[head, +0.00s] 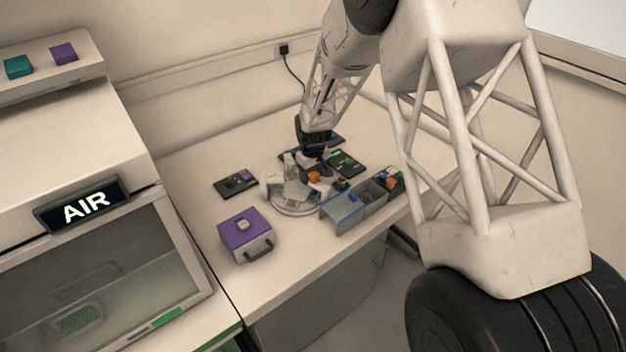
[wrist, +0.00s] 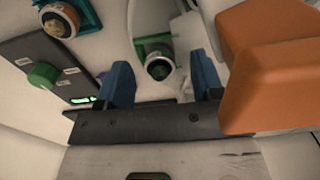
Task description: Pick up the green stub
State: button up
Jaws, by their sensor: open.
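In the wrist view, a small round piece with a dark face, a pale rim and some green behind it (wrist: 158,68) lies between the fingers of my gripper (wrist: 161,66). It looks like the green stub, but I cannot be sure. The two blue fingers are apart, one on each side of it, with gaps visible. I cannot tell how far beyond the fingertips it is. In the head view my gripper (head: 313,158) is low over the cluttered part of the table, and the stub cannot be made out there.
Large orange blocks (wrist: 272,75) fill the wrist view's right. A dark panel with a green knob (wrist: 42,75) and a teal holder with a tan-topped round piece (wrist: 62,22) are at left. In the head view, a purple box (head: 245,237) and divided bin (head: 343,212) stand nearby.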

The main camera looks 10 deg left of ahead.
jog(key=shift+f, duration=0.35)
dwell(0.3)
jog(key=c, duration=1)
